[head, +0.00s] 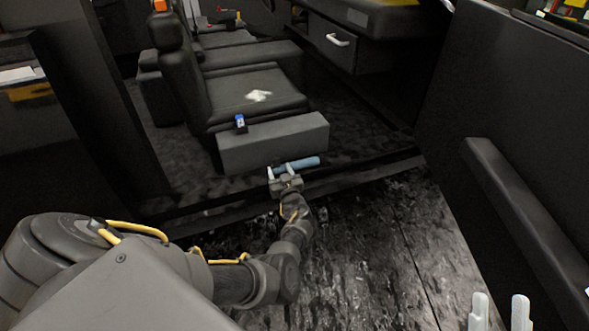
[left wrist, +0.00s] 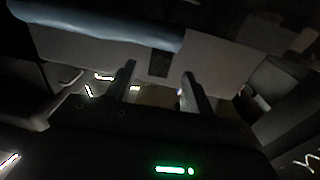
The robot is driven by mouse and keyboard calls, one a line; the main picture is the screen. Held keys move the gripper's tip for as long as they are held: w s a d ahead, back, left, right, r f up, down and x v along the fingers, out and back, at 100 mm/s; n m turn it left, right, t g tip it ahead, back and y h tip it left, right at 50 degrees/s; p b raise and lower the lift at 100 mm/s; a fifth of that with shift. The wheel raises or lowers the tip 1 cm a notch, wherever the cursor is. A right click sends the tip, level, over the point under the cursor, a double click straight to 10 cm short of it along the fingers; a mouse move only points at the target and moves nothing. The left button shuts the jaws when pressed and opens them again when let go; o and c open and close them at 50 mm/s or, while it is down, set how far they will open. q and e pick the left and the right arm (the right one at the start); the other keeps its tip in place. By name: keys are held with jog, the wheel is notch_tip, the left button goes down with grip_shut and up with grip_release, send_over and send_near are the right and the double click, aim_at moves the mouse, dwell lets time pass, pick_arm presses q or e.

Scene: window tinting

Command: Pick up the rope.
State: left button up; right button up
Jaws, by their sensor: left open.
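A short blue-grey cylinder (head: 306,162) lies level just beyond my left gripper (head: 280,170) in the head view. It may be the rope, but I see no strands or coil. In the left wrist view a long bluish rounded shape (left wrist: 100,24) crosses the upper left, above and beyond the fingertips. My left gripper is open, and its two fingers (left wrist: 157,82) stand apart in that view with nothing clearly between them. Whether they touch the cylinder I cannot tell. My right gripper (head: 499,298) shows at the lower right, its two pale fingers apart and empty.
A dark seat (head: 245,92) with a crumpled white item (head: 259,96) stands behind a grey block (head: 273,143). A small blue object (head: 240,123) sits by the seat's edge. An open door panel (head: 515,205) stands on the right. The dark floor (head: 390,245) before it is clear.

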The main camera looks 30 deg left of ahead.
pick_arm(q)
jog(key=shift+w+a, duration=0.2)
jog(key=shift+a, duration=0.05)
pick_arm(e)
jog(key=shift+s+d+r+t, duration=0.1)
jog(key=shift+d+r+t, duration=0.1)
jog(key=shift+t, duration=0.2)
